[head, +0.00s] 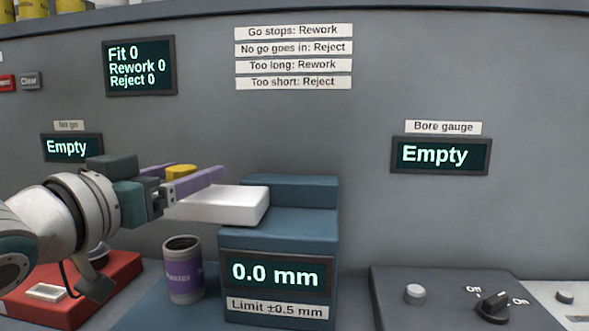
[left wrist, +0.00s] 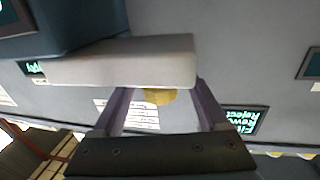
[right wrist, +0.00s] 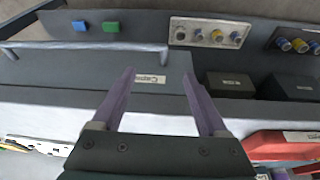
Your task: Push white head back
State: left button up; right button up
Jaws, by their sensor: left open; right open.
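The white head (head: 228,204) is a flat block jutting left from the blue gauge (head: 282,222), whose screen reads 0.0 mm. My left gripper (head: 205,181) is open, its purple fingers beside the head's upper edge. In the left wrist view the head (left wrist: 130,62) crosses in front of the fingertips; I cannot tell if they touch it. A yellow round piece (head: 181,171) shows by the fingers, partly hidden; whether it is held is unclear. My right gripper (right wrist: 165,82) shows only in its own wrist view, open and empty.
A purple cup (head: 184,272) stands left of the gauge's front. A red fixture (head: 120,272) is at lower left, a dark switch panel (head: 440,290) at lower right. The right wrist view shows a grey rail (right wrist: 85,46) and dark boxes (right wrist: 228,86).

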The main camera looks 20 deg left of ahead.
pick_arm(q)
jog(key=shift+w, duration=1.4)
jog(key=shift+c, duration=0.3)
grip_shut()
